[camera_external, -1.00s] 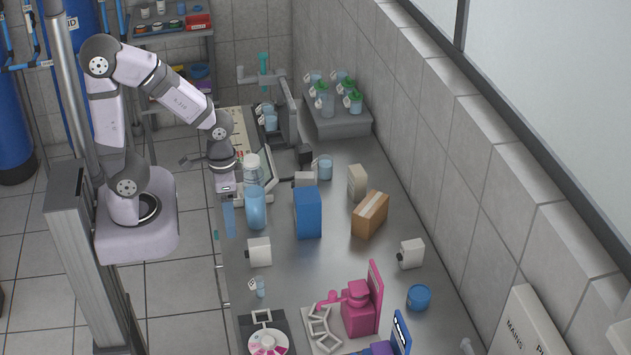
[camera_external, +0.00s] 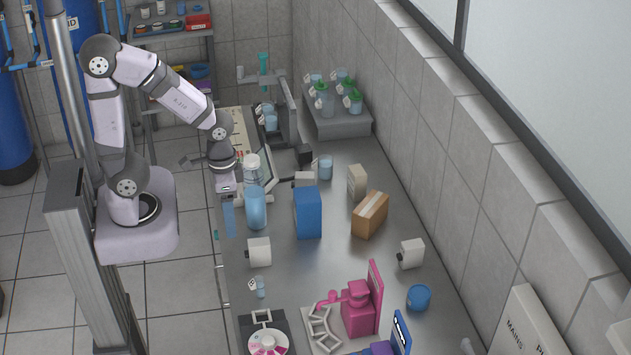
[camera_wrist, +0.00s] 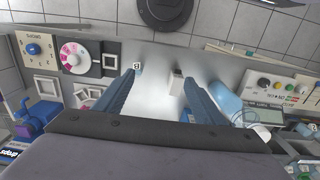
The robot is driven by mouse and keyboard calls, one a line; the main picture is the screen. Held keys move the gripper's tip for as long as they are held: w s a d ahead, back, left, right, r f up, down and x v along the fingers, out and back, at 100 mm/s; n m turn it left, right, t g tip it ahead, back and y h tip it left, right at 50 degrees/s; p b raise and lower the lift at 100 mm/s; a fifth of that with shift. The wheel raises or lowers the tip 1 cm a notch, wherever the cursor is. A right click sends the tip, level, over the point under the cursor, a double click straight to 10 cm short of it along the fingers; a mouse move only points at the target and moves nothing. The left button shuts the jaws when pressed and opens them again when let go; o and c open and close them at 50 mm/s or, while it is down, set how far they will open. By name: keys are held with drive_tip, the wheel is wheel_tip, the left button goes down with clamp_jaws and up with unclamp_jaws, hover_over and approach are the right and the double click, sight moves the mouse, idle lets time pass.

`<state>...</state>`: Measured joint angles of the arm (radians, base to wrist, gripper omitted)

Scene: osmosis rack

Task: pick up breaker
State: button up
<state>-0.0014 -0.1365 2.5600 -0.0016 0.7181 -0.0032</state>
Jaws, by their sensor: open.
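Nothing is plainly labelled a breaker. A small light-blue beaker-like vessel (camera_external: 260,288) with a white tag stands on the bench's near left part. In the wrist view, a small vessel with a "B" tag (camera_wrist: 137,67) shows just beyond the left fingertip. Another light-blue beaker (camera_external: 325,168) stands farther back, past the blue box. My gripper (camera_wrist: 160,78) points down with its two blue-grey fingers apart and nothing between them. In the external view my gripper (camera_external: 228,210) is over the bench's left edge, beside the light-blue bottle (camera_external: 255,208).
A white block (camera_external: 259,252) stands between the bottle and the small tagged vessel. A blue box (camera_external: 308,212) and a cardboard box (camera_external: 370,214) stand mid-bench. A pink device (camera_external: 358,308) is at the front. Several lidded beakers stand on a raised grey shelf (camera_external: 340,128) at the back.

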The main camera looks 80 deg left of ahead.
sight(260, 241)
drive_tip(key=c, duration=0.4)
drive_tip(key=shift+o, duration=0.2)
drive_tip(key=shift+f, duration=0.1)
drive_tip(key=a+f+b, duration=0.1)
drive_tip(key=f+b, duration=0.1)
drive_tip(key=f, duration=0.2)
drive_tip(key=w+a+f+n+g+b, duration=0.1)
drive_tip(key=a+f+b, duration=0.1)
drive_tip(key=f, duration=0.3)
drive_tip(key=w+a+f+n+b, duration=0.1)
drive_tip(key=a+f+b, duration=0.1)
drive_tip(key=f+b, duration=0.2)
drive_tip(key=shift+w+a+f+g, duration=0.15)
drive_tip(key=shift+f+g, duration=0.25)
drive_tip(key=shift+f, duration=0.25)
drive_tip(key=shift+m+t, duration=0.7)
drive_tip(key=shift+t, duration=0.1)
drive_tip(key=w, duration=0.1)
drive_tip(key=w+r, duration=0.1)
drive_tip(key=w, duration=0.1)
drive_tip(key=w+a, duration=0.1)
drive_tip(key=w, duration=0.1)
drive_tip(key=shift+w+r, duration=0.1)
drive_tip(key=shift+r, duration=0.05)
drive_tip(key=shift+w+m, duration=0.1)
drive_tip(key=shift+m, duration=0.4)
